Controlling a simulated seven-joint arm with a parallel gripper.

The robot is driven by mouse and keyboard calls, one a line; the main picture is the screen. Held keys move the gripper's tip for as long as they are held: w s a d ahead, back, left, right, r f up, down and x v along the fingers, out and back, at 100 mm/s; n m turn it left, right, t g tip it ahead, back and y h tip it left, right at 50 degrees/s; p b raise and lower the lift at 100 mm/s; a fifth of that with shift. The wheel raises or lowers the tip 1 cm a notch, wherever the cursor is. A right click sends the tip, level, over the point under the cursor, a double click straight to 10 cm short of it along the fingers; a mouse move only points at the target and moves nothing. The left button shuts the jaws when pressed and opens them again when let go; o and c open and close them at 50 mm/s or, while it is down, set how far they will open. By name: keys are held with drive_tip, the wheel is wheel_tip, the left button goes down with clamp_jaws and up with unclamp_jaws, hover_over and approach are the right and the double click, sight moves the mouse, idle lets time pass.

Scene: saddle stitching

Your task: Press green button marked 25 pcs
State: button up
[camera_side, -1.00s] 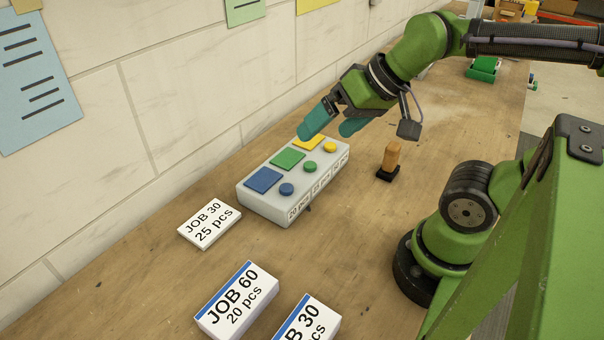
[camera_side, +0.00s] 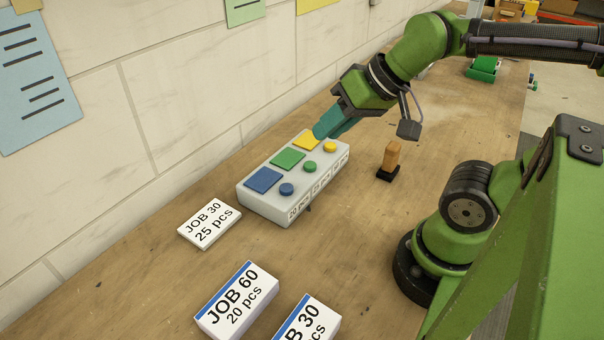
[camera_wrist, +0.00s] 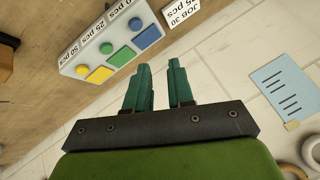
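The white button box (camera_side: 268,205) stands on the bench near the wall. Its green round button (camera_side: 310,167) lies in the middle row, beside a square green pad (camera_side: 288,159), between the blue and yellow rows. In the wrist view, the green button (camera_wrist: 106,48) is next to the label "25 pcs" (camera_wrist: 94,37). My gripper (camera_side: 320,134) is above the yellow end of the box, with teal fingers pointing down-left. In the wrist view, my gripper (camera_wrist: 160,66) has a narrow empty gap between its fingers. I cannot tell whether the fingertips touch the box.
A JOB 30 / 25 pcs card (camera_side: 210,223) lies left of the box. A JOB 60 / 20 pcs block (camera_side: 237,300) and another JOB 30 block (camera_side: 308,322) lie in front. A wooden-handled stamp (camera_side: 391,158) stands right of the box. The wall is close behind.

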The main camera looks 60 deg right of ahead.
clamp_jaws()
idle(1.0)
